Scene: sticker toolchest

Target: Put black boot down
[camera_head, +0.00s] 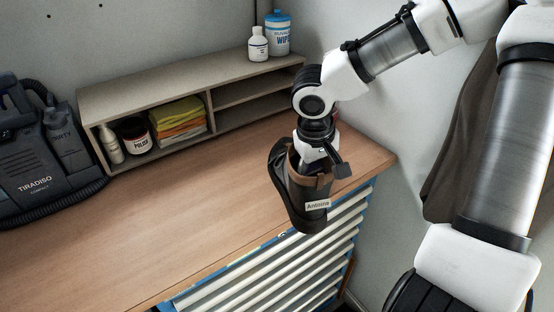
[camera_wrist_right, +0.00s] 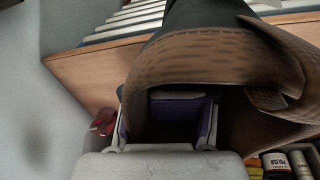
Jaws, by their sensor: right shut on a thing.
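The black boot (camera_head: 290,195), with a brown cuff and a white name label reading "Antoine" (camera_head: 317,205), hangs by its top from my right gripper (camera_head: 320,160). It appears over the right front part of the wooden worktop (camera_head: 220,190), its lower end overlapping the front edge and drawers. I cannot tell whether it touches the worktop. In the right wrist view the boot's stitched brown cuff (camera_wrist_right: 215,65) fills the upper middle, and the right gripper (camera_wrist_right: 178,115) is shut on it, its fingertips partly hidden. My left gripper is not in view.
A grey shelf unit (camera_head: 190,78) at the back holds bottles, polish and folded cloths. A dark TIRADISO machine (camera_head: 40,165) stands left. White drawers (camera_head: 290,270) lie below the front edge. The worktop's middle is clear. A red object (camera_wrist_right: 104,122) lies near the gripper in the wrist view.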

